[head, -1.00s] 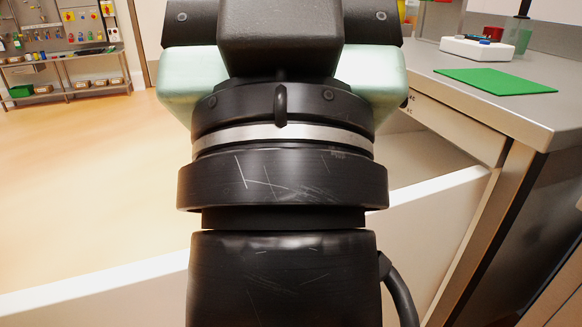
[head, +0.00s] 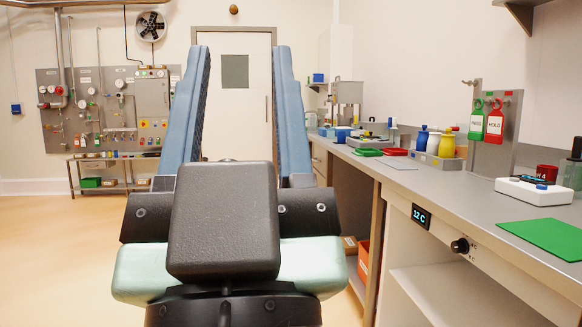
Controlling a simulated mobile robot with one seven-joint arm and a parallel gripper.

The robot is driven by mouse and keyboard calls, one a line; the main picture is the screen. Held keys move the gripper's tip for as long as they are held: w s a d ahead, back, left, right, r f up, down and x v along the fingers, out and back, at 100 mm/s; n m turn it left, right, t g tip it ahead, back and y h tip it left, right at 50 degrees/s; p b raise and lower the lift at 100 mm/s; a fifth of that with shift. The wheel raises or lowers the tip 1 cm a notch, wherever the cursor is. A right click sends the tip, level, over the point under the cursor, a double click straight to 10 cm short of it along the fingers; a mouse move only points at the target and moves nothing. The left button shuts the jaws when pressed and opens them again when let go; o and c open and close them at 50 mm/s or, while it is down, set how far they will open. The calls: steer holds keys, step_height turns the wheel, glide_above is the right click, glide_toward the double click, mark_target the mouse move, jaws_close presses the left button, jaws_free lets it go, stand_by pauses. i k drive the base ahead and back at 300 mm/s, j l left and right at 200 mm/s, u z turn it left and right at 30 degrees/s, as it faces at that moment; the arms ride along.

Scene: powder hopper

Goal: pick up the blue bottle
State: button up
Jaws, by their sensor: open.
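A small blue bottle (head: 422,139) stands upright on the right-hand bench, in or behind a low grey holder (head: 428,162).
The bench (head: 440,190) runs along the right side. On it are a green mat (head: 548,236), a white scale-like device (head: 534,190), hanging red and green tags (head: 495,122) and equipment farther back. A door (head: 234,110) and a valve panel (head: 105,110) stand behind. Floor at left is clear.

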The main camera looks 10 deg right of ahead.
mark_target(422, 139)
steer(key=i+j+u, duration=0.2)
steer(key=j, duration=0.2)
steer(key=j+u, duration=0.2)
steer(key=j, duration=0.15)
steer(key=i+j+u, duration=0.1)
steer(key=j+u, duration=0.15)
steer(key=i+j+u, duration=0.2)
steer(key=j, duration=0.25)
steer(key=i+j+z, duration=0.35)
steer(key=i, duration=0.4)
steer(key=i+j+z, duration=0.35)
steer(key=i+j, duration=0.3)
steer(key=j, duration=0.15)
steer(key=i+z, duration=0.8)
steer(key=i+j+z, duration=0.15)
steer(key=z, duration=0.25)
steer(key=i+j+z, duration=0.8)
steer(key=j+z, duration=0.15)
steer(key=i+j+z, duration=0.1)
steer(key=j+z, duration=0.15)
steer(key=j, duration=0.15)
steer(key=i+j+z, duration=0.15)
steer(key=j+z, duration=0.4)
steer(key=j, duration=0.25)
steer(key=j+z, duration=0.15)
steer(key=j, duration=0.4)
steer(key=i, duration=0.05)
